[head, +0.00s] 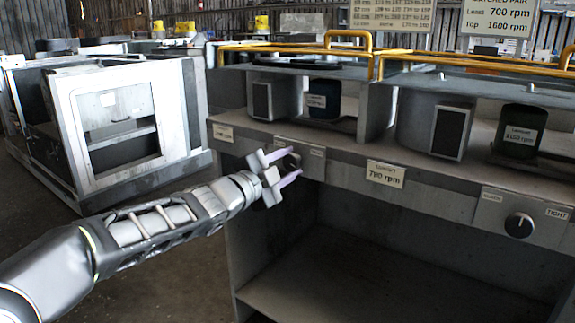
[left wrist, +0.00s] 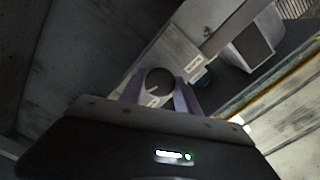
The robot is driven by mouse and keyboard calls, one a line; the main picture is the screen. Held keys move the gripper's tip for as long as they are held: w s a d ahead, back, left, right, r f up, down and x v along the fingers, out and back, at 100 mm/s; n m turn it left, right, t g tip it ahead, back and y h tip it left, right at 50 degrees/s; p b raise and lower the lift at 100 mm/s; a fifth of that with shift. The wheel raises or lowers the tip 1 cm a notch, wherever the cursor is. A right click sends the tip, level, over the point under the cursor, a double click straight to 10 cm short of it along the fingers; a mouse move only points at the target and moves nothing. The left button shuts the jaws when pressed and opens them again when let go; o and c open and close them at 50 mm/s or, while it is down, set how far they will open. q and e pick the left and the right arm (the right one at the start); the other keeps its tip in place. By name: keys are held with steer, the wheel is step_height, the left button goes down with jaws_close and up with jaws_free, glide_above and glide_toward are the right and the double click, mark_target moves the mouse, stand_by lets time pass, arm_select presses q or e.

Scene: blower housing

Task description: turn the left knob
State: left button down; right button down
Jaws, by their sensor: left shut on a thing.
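The left knob (head: 291,161) is a dark round knob on a light plate on the front panel of the grey housing. My left gripper (head: 288,167) is at it, with its purple-tinted fingers on either side, shut on the knob. In the left wrist view the knob (left wrist: 159,82) shows between the two fingers (left wrist: 158,95). The fingers partly cover the knob and its plate in the head view. A second knob (head: 519,225) with a pale pointer line sits on the right plate, apart from the gripper. My right gripper is not in view.
Yellow rails (head: 480,62) run along the top of the housing (head: 440,195). A label reading 790 rpm (head: 385,173) is between the knobs. Below the panel is an open bay with a shelf (head: 370,285). A grey cabinet frame (head: 125,125) stands at left.

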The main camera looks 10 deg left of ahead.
arm_select(q)
steer(key=c, duration=0.9)
jaws_free()
steer(key=p+v, duration=0.2)
steer(key=v, duration=0.5)
steer(key=shift+s+a, duration=0.1)
steer(key=shift+s, duration=0.25)
